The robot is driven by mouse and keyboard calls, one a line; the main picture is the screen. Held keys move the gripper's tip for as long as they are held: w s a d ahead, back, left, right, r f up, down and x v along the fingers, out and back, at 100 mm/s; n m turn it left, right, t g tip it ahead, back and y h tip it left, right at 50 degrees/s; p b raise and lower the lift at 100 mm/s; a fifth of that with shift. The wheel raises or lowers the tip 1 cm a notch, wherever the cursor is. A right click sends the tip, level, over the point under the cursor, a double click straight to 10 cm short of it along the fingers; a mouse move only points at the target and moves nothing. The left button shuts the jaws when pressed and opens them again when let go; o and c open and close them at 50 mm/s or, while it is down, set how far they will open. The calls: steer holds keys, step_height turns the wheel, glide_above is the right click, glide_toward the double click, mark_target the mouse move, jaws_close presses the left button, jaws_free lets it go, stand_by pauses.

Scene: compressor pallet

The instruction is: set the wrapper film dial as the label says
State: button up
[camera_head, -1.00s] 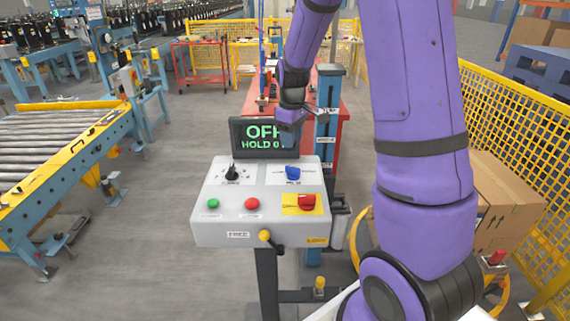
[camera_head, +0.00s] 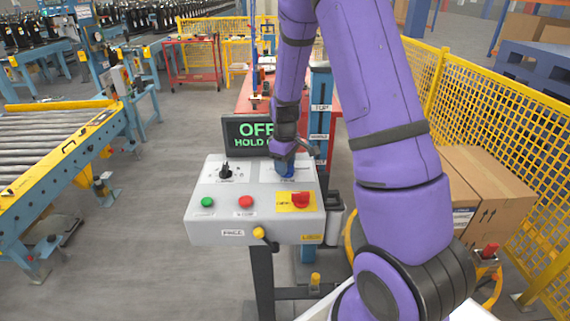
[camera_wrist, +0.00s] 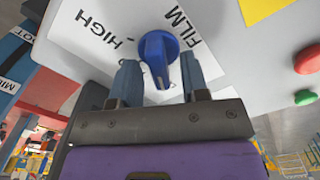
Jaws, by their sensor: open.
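The wrapper control box (camera_head: 214,228) is a light grey console on a post. The blue film dial (camera_wrist: 158,52) sits on a white label plate (camera_wrist: 90,28) with the words FILM and HIGH in the wrist view. In the head view the dial (camera_head: 286,170) is mostly hidden by my gripper. My gripper (camera_wrist: 160,84) is open, with one finger on each side of the dial's pointer end. I cannot tell whether the fingers touch it. A black dial (camera_head: 225,171), a green button (camera_head: 207,202), a red button (camera_head: 246,202) and a red switch (camera_head: 301,200) share the panel.
A screen (camera_head: 247,136) behind the panel reads OFF and HOLD. A yellow knob (camera_head: 259,233) sticks out at the box's front. A roller conveyor (camera_head: 50,150) stands left, cartons (camera_head: 480,200) and a yellow fence (camera_head: 500,115) right. Floor between conveyor and box is clear.

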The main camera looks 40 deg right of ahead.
steer(key=shift+c, duration=0.4)
jaws_close()
steer(key=shift+m, duration=0.3)
steer(key=m, duration=0.5)
steer(key=shift+d+m, duration=0.15)
steer(key=shift+m, duration=0.15)
steer(key=m, duration=0.5)
steer(key=shift+d, duration=0.2)
steer(key=shift+m, duration=0.4)
steer(key=shift+o, duration=0.4)
jaws_free()
